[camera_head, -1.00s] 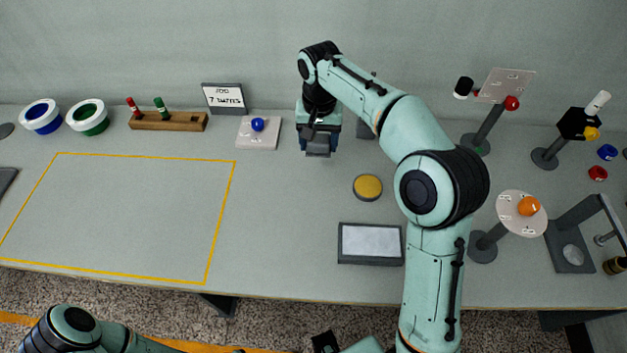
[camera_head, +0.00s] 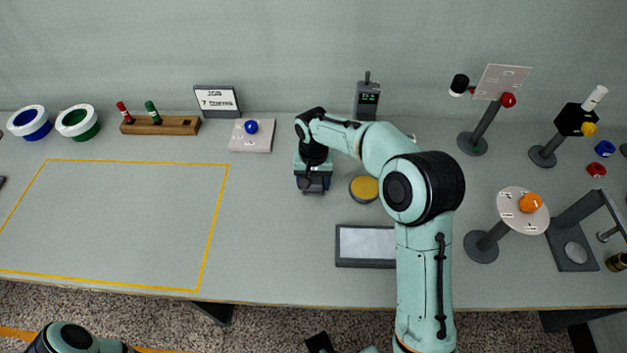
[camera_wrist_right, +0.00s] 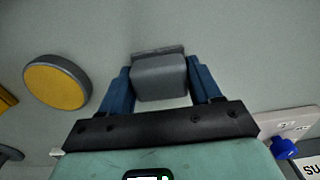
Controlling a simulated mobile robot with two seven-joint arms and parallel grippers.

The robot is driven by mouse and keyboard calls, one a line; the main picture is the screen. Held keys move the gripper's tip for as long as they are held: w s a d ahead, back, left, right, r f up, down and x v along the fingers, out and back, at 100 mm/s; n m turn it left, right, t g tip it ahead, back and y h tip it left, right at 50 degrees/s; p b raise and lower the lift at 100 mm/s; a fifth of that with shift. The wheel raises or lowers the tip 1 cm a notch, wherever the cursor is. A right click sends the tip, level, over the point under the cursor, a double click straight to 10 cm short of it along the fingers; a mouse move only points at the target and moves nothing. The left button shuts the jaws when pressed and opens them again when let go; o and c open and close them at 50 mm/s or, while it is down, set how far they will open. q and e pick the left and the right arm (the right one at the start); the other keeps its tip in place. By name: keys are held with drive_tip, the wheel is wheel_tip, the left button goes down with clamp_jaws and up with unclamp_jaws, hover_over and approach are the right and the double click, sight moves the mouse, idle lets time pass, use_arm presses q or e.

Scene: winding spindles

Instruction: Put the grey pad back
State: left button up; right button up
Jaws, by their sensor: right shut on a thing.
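My right gripper (camera_head: 313,186) is over the middle of the table, left of the yellow-topped round button (camera_head: 365,189). In the right wrist view, its two blue fingers (camera_wrist_right: 160,88) are shut on the grey pad (camera_wrist_right: 160,78), a grey block with a thin, darker plate at its far end. In the head view the pad is mostly hidden by the gripper. I cannot tell whether it touches the table. My left gripper is out of view; only part of my left arm shows at the bottom left.
A pale panel in a dark frame (camera_head: 366,246) lies in front of the button. A yellow outlined area is at left. A white plate with a blue ball (camera_head: 251,135), a sign (camera_head: 216,100) and a grey display device (camera_head: 367,100) are behind. Spindles (camera_head: 482,240) stand at right.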

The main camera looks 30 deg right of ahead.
sight(314, 179)
drive_tip(key=shift+f, duration=0.2)
drive_tip(key=o, duration=1)
wheel_tip(314, 179, up, 12)
drive_tip(key=shift+r+p, duration=0.25)
drive_tip(key=shift+p, duration=0.55)
drive_tip(key=shift+f, duration=0.1)
